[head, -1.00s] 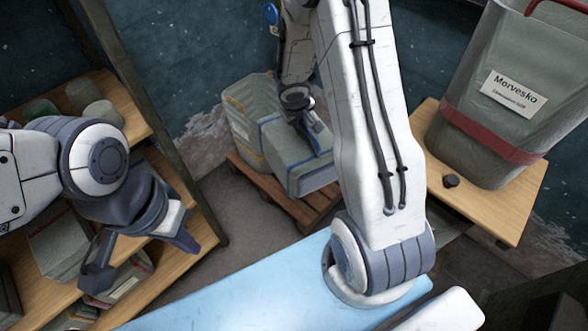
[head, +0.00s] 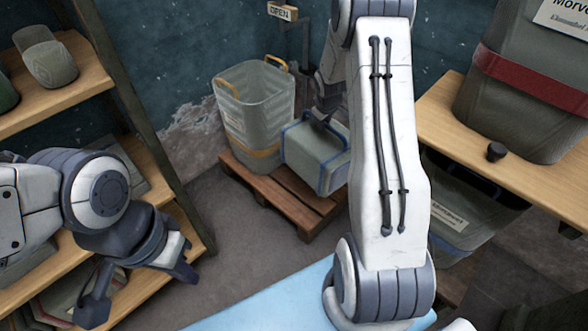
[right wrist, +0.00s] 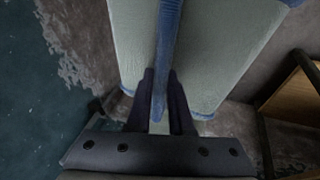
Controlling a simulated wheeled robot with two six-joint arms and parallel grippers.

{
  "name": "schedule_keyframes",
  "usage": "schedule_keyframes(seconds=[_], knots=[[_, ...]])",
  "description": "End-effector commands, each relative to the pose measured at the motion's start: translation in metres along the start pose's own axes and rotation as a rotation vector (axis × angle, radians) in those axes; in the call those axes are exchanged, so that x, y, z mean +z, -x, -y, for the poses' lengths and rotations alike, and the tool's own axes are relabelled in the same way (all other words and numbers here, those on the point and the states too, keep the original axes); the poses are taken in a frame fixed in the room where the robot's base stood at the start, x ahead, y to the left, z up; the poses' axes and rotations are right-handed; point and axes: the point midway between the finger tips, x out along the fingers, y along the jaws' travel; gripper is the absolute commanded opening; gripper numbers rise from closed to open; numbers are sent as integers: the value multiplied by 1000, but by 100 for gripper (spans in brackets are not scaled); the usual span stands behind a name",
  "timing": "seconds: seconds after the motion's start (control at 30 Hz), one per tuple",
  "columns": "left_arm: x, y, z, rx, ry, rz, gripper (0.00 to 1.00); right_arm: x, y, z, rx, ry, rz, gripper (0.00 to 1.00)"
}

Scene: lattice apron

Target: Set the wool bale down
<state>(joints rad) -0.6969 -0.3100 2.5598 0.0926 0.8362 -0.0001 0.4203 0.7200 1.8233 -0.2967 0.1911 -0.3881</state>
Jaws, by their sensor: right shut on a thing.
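The wool bale (head: 313,158) is a grey-green block with blue edging. It hangs from or rests under my right gripper (head: 318,122), which is shut on its blue band. In the right wrist view the two fingers (right wrist: 160,98) pinch this blue band (right wrist: 167,45) on the bale's pale green face (right wrist: 213,45). In the head view the bale is over the right part of the wooden pallet (head: 268,192), right of a tall basket. I cannot tell whether its underside touches the pallet. My left gripper (head: 140,285) is open and empty at the lower left.
The tall grey-green basket (head: 258,110) with yellow handles stands on the pallet's left part. Wooden shelves (head: 75,85) are on the left. On the right, a wooden table (head: 452,105) carries a large red-banded bin (head: 520,100), with another bin (head: 465,210) below.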

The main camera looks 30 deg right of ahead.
Motion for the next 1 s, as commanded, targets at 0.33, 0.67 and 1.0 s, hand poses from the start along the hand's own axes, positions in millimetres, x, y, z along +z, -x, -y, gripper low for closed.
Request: schedule_keyframes(seconds=[0.33, 0.67, 1.0], knots=[[5, -86, 6, 0, 0, 0, 0, 18, -83, -33, -15, 69, -29, 0], [6, -115, 8, 0, 0, 0, 0, 26, -111, -53, -26, 112, -40, 0], [8, -139, 10, 0, 0, 0, 0, 6, -136, -18, -31, 123, -41, 0]])
